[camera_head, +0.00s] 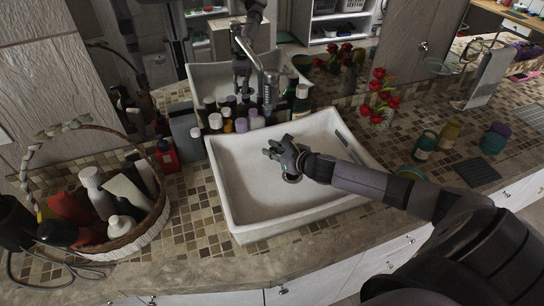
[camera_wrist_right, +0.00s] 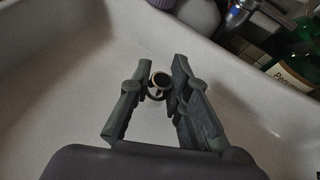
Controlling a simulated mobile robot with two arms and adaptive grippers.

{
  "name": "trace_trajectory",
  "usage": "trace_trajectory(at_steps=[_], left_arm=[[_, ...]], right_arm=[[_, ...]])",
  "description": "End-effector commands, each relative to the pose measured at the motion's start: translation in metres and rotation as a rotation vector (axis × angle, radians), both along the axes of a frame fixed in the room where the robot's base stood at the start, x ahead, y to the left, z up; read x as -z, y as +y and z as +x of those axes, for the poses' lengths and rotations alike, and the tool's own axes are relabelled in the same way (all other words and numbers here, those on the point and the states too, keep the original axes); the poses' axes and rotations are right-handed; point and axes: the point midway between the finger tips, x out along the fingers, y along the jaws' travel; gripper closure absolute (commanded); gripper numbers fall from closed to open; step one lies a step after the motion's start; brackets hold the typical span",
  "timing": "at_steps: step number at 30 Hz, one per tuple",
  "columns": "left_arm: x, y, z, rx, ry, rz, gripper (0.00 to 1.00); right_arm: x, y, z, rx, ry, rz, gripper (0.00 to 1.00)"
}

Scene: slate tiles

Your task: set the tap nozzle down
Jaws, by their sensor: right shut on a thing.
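My right gripper (camera_head: 273,150) is over the white sink basin (camera_head: 236,190), with my arm reaching in from the right. In the right wrist view its two fingers (camera_wrist_right: 157,84) are shut on the tap nozzle (camera_wrist_right: 161,79), a small dark ring-ended piece between the fingertips. The pale basin (camera_wrist_right: 60,60) fills most of the background there. I cannot tell how high the nozzle is above the basin. In the head view the gripper hides most or all of the nozzle. The metal tap (camera_head: 268,85) stands behind the basin. My left gripper is not in view.
Several bottles and jars (camera_head: 228,122) crowd the basin's back edge. A wicker basket (camera_head: 150,222) of bottles stands left. A vase of red flowers (camera_head: 380,95) and a green jar (camera_head: 424,146) stand right. The basin's inside looks clear around the gripper.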

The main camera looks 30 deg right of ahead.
Motion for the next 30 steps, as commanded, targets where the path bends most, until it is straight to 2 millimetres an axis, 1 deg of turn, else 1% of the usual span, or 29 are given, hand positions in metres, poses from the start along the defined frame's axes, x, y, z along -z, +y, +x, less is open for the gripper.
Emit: trace_trajectory(at_steps=[1, 3, 6, 11, 16, 17, 25, 30], left_arm=[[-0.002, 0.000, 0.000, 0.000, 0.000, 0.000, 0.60], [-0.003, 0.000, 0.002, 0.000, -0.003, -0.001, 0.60], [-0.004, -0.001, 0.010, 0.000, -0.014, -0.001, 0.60], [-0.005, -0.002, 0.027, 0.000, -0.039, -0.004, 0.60], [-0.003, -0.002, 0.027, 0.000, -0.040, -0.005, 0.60], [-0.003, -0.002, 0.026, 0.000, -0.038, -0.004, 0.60], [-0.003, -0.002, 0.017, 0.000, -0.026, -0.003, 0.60], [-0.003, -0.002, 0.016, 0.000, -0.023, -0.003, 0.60]], right_arm=[[0.010, 0.001, -0.001, 0.003, 0.006, 0.005, 1.00], [0.021, 0.001, -0.001, 0.002, 0.004, 0.005, 1.00], [0.029, 0.001, -0.001, 0.000, 0.002, 0.003, 1.00], [0.031, 0.000, 0.000, -0.001, 0.001, 0.000, 1.00], [0.033, 0.001, -0.001, -0.001, 0.002, 0.000, 1.00], [0.033, 0.001, -0.001, -0.001, 0.002, 0.000, 0.82], [0.032, 0.000, -0.001, -0.001, 0.002, 0.000, 0.64], [0.032, 0.001, 0.000, -0.001, 0.002, 0.000, 0.63]])
